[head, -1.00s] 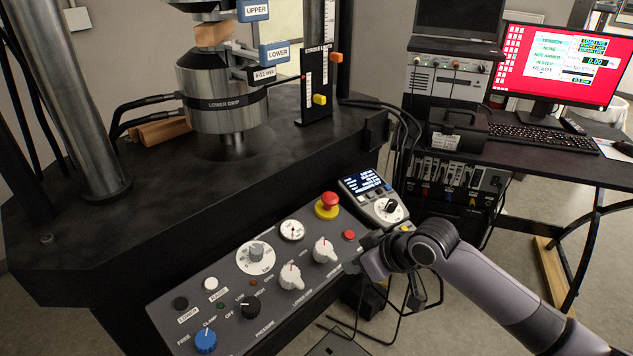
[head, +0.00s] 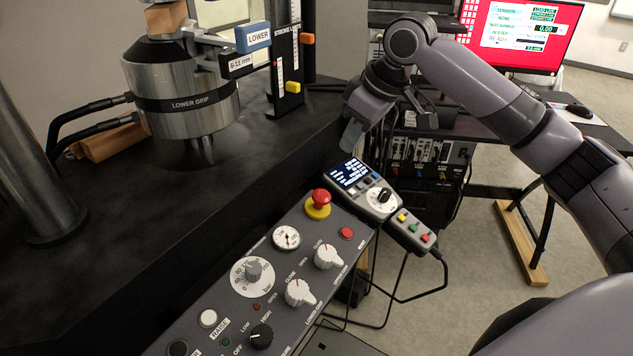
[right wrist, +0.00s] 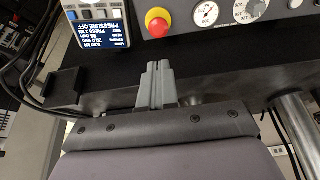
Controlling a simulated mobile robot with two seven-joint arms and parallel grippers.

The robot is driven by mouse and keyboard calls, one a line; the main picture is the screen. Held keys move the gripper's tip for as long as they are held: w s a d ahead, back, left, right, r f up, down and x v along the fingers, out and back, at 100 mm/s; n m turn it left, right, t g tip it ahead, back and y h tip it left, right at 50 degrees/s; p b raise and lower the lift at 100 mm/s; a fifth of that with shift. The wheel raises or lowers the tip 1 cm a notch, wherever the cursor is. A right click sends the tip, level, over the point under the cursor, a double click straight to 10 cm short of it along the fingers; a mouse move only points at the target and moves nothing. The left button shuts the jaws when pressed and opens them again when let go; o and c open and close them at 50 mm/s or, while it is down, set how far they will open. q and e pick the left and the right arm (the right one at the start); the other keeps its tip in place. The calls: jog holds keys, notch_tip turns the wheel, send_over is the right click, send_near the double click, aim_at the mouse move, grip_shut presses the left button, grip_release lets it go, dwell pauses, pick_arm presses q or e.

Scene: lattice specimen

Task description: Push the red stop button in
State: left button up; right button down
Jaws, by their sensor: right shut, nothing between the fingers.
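A red mushroom-shaped button (head: 320,199) on a yellow collar stands at the far end of the grey control panel (head: 281,232). It also shows near the top of the right wrist view (right wrist: 158,20). A smaller flat red button (head: 346,232) sits nearby on the panel; its label is too small to read. My right gripper (head: 350,134) is raised beyond the panel, above and apart from the mushroom button. In the right wrist view its closed fingers (right wrist: 157,66) appear below the button, with nothing between them. My left gripper is out of view.
A display unit (head: 352,176) with a dial and coloured keys adjoins the panel's far right edge. White knobs (head: 300,292) and a gauge (head: 286,237) rise near the buttons. The lower grip cylinder (head: 190,100) stands at left. Cables hang below the display unit.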

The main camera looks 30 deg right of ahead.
aim_at(322, 194)
dwell(0.3)
jog(key=x, duration=1.4)
jog(key=shift+s+d+f+b, duration=0.1)
jog(key=shift+s+d+b, duration=0.15)
jog(key=shift+s+b, duration=0.05)
